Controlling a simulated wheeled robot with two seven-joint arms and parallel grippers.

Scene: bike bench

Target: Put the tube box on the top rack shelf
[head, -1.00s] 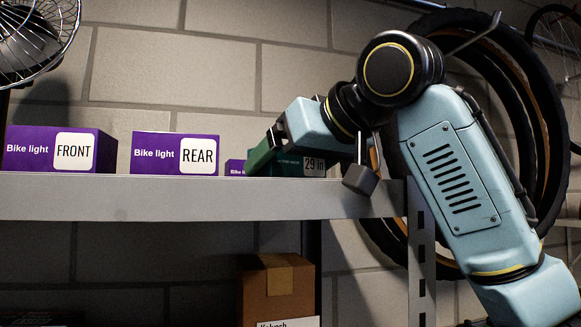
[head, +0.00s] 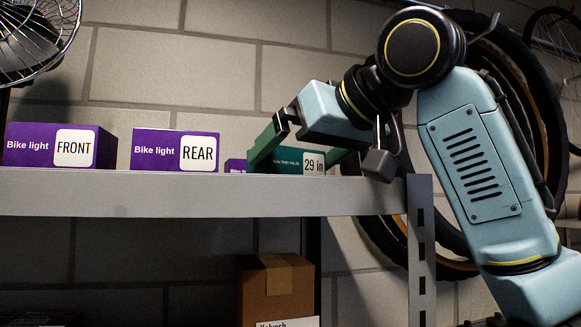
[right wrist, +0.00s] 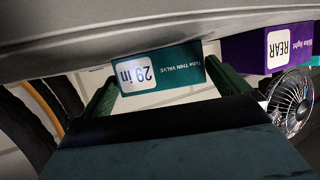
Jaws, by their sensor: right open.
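The tube box (head: 287,160) is teal with a white "29 in" label and stands on the top rack shelf (head: 200,192), near its right end. It also shows upside down in the right wrist view (right wrist: 165,72). My right gripper (head: 300,158) is open, with one green finger at each side of the box. In the right wrist view its fingers (right wrist: 165,88) stand apart from each other, with the box beyond and between them. Whether either finger touches the box cannot be told. My left gripper is in neither view.
Purple bike light boxes marked FRONT (head: 60,146) and REAR (head: 175,152) stand left on the shelf, and a smaller purple box (head: 235,166) is beside the tube box. A wire fan (head: 35,35) is upper left. Tyres (head: 535,110) hang right. A cardboard box (head: 277,290) is below.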

